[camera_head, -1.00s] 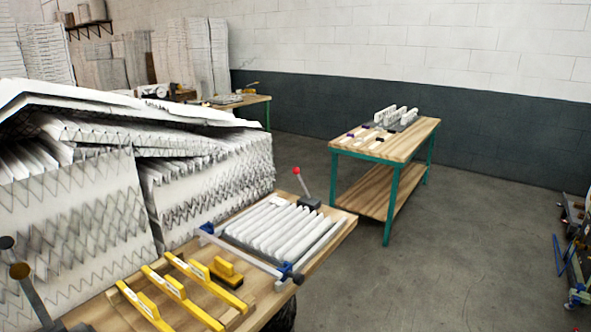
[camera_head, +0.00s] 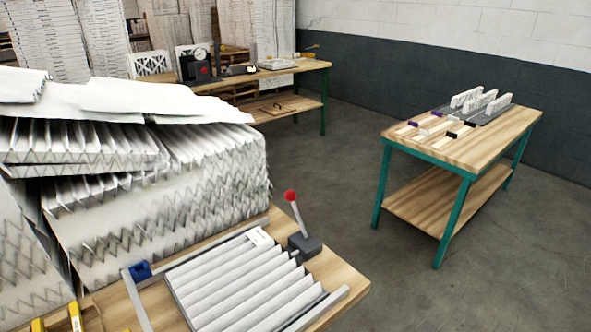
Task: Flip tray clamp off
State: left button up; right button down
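A clamp lever with a red knob (camera_head: 291,196) stands on a dark grey block (camera_head: 304,244) at the far right corner of the near wooden table. The lever is upright and leans slightly left. Beside it lies a pleated white filter (camera_head: 240,285) in a tray frame with grey side rails (camera_head: 325,308). A blue fitting (camera_head: 140,270) sits at the frame's left corner. The front of the tray is cut off by the picture's lower edge. Neither of my grippers is in view.
Stacked pleated filters (camera_head: 150,190) fill the left, close to the tray. Yellow-handled tools (camera_head: 75,317) show at the bottom left. A green-legged table (camera_head: 470,145) with small parts stands at right, another bench (camera_head: 270,75) behind. The grey floor between is clear.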

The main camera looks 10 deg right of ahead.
aim_at(290, 195)
jog(key=i+l+u, duration=0.1)
jog(key=l, duration=0.2)
jog(key=i+l+u, duration=0.2)
jog(key=l, duration=0.45)
jog(key=i+l+u, duration=0.1)
jog(key=i+l, duration=0.15)
